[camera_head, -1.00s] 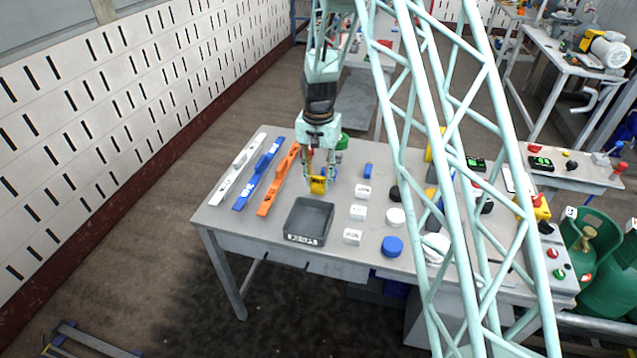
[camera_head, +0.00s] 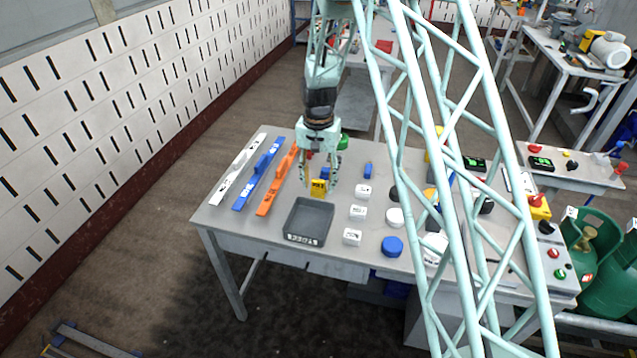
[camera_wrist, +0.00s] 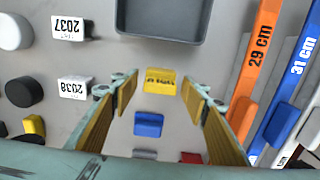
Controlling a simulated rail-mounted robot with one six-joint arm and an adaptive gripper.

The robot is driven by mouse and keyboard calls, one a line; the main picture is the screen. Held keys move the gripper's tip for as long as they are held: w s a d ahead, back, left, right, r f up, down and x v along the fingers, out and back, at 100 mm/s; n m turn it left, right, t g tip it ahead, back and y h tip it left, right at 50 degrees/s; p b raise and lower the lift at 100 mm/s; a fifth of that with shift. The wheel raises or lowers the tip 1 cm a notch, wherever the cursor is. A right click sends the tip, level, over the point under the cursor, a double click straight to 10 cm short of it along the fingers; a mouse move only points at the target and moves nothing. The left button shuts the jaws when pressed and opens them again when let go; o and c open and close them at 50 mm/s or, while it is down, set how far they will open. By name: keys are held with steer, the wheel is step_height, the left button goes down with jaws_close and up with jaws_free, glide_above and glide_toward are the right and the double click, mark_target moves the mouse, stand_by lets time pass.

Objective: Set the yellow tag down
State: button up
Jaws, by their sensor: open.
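The yellow tag (camera_head: 318,188) stands on the table just behind the grey tray, with dark print on its face. In the wrist view the yellow tag (camera_wrist: 160,81) lies between and beyond my fingertips, in front of the tray's edge. My gripper (camera_head: 319,179) is open above and behind the tag, its fingers spread wide. In the wrist view my gripper (camera_wrist: 160,90) shows both yellow-padded fingers apart with nothing held between them. Whether the fingers still flank the tag or clear it is hard to tell.
The grey tray (camera_head: 291,219) sits in front of the tag. Orange (camera_head: 267,206), blue (camera_head: 240,203) and white (camera_head: 218,196) bars lie left. White numbered tags (camera_head: 352,237) stand right of the tray. Blue (camera_wrist: 148,125) and red (camera_wrist: 190,157) blocks lie behind the tag.

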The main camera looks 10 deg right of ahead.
mark_target(318, 180)
steer(key=shift+r, duration=0.2)
step_height(318, 180, up, 12)
steer(key=p, duration=0.1)
steer(key=shift+p, duration=0.35)
stand_by(0.4)
stand_by(0.8)
